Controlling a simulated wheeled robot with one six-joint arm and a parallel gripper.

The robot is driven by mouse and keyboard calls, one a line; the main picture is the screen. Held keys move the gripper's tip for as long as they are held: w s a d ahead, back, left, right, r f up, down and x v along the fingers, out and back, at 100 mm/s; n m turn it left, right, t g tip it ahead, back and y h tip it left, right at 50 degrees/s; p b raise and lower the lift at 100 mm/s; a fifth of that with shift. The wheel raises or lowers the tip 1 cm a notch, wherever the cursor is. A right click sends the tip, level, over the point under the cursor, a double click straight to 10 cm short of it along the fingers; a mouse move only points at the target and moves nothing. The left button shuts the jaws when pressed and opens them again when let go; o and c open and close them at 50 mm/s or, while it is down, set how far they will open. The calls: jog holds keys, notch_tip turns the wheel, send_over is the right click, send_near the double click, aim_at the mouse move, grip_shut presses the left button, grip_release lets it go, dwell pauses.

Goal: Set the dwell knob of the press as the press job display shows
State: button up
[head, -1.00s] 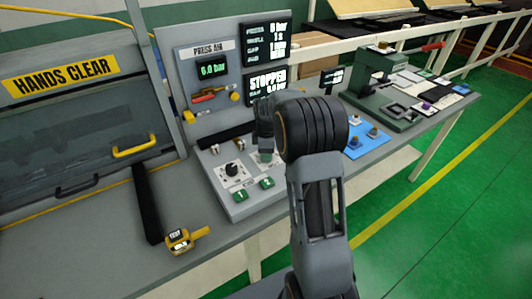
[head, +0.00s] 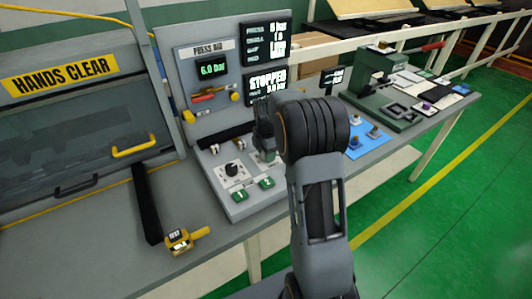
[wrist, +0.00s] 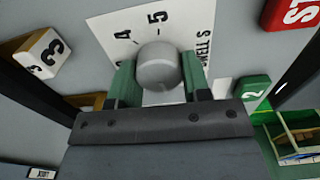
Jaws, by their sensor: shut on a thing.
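In the wrist view the round grey dwell knob (wrist: 157,62) stands between the two green fingers of my gripper (wrist: 158,82), which is shut on it. The knob's pointer cannot be made out. In the head view my gripper (head: 266,153) is over the right part of the press control box and hides the knob. The press job display (head: 266,42) shows a top line ending in bar; its dwell value is too blurred to read surely.
A black knob (head: 232,170) sits left of my gripper. Green buttons (head: 267,183) are in front, and one marked 2 (wrist: 252,90) is near my right finger. A red stop button (wrist: 290,12) is at the upper right. A lower display (head: 266,82) reads STOPPED.

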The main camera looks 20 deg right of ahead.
dwell(0.3)
jog(key=o, duration=0.9)
notch_tip(320, 180, up, 14)
jog(key=shift+f, duration=0.1)
dwell(0.6)
